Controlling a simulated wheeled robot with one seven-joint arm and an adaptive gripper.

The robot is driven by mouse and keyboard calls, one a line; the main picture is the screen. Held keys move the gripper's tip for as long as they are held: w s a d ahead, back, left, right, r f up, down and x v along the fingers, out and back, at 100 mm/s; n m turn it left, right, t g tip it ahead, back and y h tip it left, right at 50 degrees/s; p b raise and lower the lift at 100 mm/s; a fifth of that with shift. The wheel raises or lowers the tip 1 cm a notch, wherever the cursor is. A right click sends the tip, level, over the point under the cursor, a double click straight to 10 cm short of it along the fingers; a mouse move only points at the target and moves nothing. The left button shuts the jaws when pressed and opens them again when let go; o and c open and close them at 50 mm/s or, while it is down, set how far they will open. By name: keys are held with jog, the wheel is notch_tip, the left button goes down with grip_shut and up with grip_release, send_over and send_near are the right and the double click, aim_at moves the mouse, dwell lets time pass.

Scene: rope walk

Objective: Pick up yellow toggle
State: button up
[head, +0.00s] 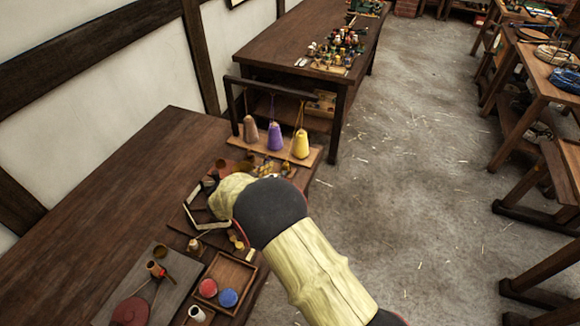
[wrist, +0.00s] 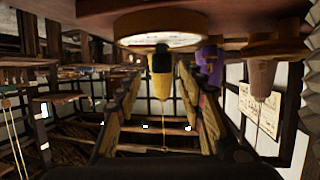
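My gripper (wrist: 158,82) is open in the wrist view, its two fingers wide apart with nothing seen gripped between them. In the head view my own arm covers most of it. The wrist picture is upside down. A yellow cone-shaped piece (wrist: 163,86) shows between the fingers, farther off; it seems to be the yellow cone (head: 301,146) on a string in the head view. Small yellowish pieces (head: 266,168) lie near the rack's foot, partly hidden by my arm. I cannot tell which is the yellow toggle.
A purple cone (head: 275,137) and a brown cone (head: 250,130) stand beside the yellow one. A wooden tray (head: 238,268) holds red and blue round pieces. A round wooden piece (wrist: 160,28) is close to the wrist camera.

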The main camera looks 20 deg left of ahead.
jog(key=b+x, duration=0.1)
jog(key=x, duration=0.4)
jog(key=shift+s+f, duration=0.1)
jog(key=shift+f, duration=0.05)
jog(key=shift+w, duration=0.45)
jog(key=shift+c, duration=1.3)
jog(key=c, duration=0.7)
